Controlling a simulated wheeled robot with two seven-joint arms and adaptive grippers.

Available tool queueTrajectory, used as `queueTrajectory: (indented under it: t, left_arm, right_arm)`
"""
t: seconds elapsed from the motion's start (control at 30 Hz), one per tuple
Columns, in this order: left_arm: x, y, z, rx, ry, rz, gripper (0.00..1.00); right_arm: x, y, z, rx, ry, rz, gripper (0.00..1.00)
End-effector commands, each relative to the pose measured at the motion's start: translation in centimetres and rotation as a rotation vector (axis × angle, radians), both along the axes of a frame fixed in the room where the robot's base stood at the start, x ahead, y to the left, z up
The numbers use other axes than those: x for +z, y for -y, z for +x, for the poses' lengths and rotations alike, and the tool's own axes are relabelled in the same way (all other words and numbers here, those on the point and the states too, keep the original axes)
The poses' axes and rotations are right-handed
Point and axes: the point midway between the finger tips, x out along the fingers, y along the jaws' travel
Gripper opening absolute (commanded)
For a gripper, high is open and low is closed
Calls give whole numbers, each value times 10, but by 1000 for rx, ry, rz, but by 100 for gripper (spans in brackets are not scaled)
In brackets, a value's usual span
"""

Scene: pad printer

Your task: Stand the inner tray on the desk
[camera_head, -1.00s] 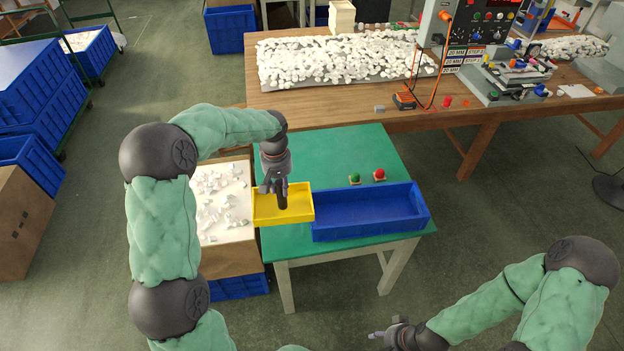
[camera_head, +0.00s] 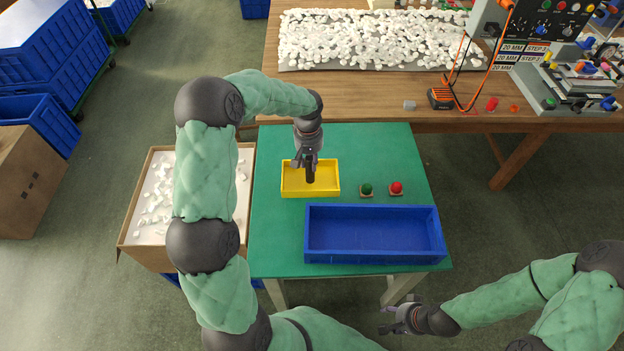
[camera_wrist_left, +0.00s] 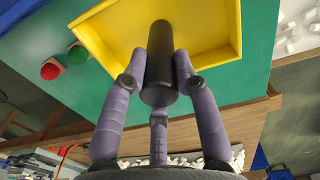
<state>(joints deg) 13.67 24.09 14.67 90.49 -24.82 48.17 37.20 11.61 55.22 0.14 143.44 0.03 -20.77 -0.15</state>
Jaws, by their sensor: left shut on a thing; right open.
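The inner tray is a shallow yellow tray (camera_head: 290,191) over the green desk (camera_head: 280,240), behind the left part of the blue bin. My left gripper (camera_head: 310,172) is above it, shut on a black upright handle in the tray's middle. The left wrist view shows the fingers (camera_wrist_left: 160,75) around the black handle (camera_wrist_left: 160,60), with the yellow tray (camera_wrist_left: 220,25) beyond. I cannot tell whether the tray's underside touches the desk. My right gripper (camera_head: 392,318) is open and empty at the lower right, off the desk's front edge.
A blue bin (camera_head: 375,256) lies along the desk's front. A green button (camera_head: 366,189) and a red button (camera_head: 396,187) sit right of the tray. A box of white parts (camera_head: 150,200) stands left of the desk. The wooden table (camera_head: 380,95) adjoins behind.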

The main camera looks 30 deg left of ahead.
Motion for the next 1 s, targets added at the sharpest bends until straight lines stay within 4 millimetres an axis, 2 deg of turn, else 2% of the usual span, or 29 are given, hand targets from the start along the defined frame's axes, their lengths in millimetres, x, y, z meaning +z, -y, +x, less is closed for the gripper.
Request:
queueTrajectory:
  t: [0.03,0.13,0.37,0.53,0.97,1.0]
  left_arm:
    - [-12,0,-1,0,-4,0,0]
    - [-29,0,-1,1,-3,-1,0]
    - [-49,0,-1,1,-2,0,0]
    - [-72,0,-1,0,-3,-1,0]
    - [-79,0,0,1,0,0,0]
    - [-79,0,0,1,-1,-1,38]
  right_arm:
    - [-3,0,0,0,0,0,48]
    - [-7,0,0,0,0,0,48]
    - [-10,0,0,0,1,0,48]
    - [-15,0,0,0,0,0,48]
    - [-19,0,0,0,1,0,48]
    - [-18,0,0,0,0,0,48]
